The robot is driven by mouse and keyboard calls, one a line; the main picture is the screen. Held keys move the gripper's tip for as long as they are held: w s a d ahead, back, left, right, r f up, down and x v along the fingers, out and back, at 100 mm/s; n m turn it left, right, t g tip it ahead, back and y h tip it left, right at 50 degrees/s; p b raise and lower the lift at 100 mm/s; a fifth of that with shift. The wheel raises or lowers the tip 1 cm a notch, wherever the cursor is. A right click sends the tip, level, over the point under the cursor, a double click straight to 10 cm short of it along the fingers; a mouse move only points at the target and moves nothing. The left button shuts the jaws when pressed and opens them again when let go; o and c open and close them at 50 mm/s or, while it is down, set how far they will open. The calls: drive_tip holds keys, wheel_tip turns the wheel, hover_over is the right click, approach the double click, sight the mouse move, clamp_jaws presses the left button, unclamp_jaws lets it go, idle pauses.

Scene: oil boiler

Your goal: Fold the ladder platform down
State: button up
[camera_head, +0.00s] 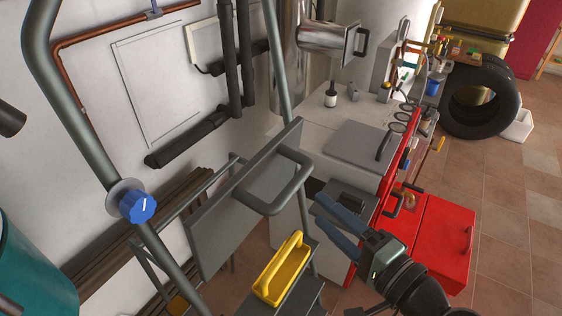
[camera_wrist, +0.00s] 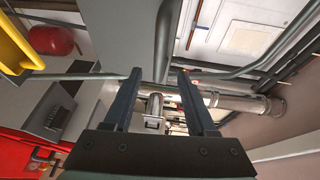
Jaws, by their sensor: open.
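The ladder platform (camera_head: 222,218) is a flat grey panel, steeply tilted up between the ladder's grey tubes. A grey loop handle (camera_head: 297,187) stands out at its right side. My gripper (camera_head: 320,210) is open, its two blue-grey fingers apart, just right of and below the loop in the head view. Contact between them cannot be told. In the wrist view my gripper (camera_wrist: 159,72) shows nothing clasped.
A yellow open-topped carrier (camera_head: 270,280) sits on a grey ladder step below the platform. A red cabinet (camera_head: 440,245) and a bench with a grey lid (camera_head: 352,145) stand to the right. A blue knob (camera_head: 138,206) is at the left tube. Tiled floor (camera_head: 515,215) is clear at far right.

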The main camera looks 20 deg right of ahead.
sight(297, 190)
drive_tip(key=p+x, duration=0.3)
drive_tip(key=x, duration=0.7)
drive_tip(key=shift+w+a+r, duration=0.1)
drive_tip(key=shift+w+a, duration=0.1)
drive_tip(key=shift+w, duration=0.2)
drive_tip(key=shift+w+a, duration=0.15)
drive_tip(key=shift+w, duration=0.55)
drive_tip(key=shift+c, duration=0.2)
clamp_jaws()
drive_tip(key=shift+p, duration=0.3)
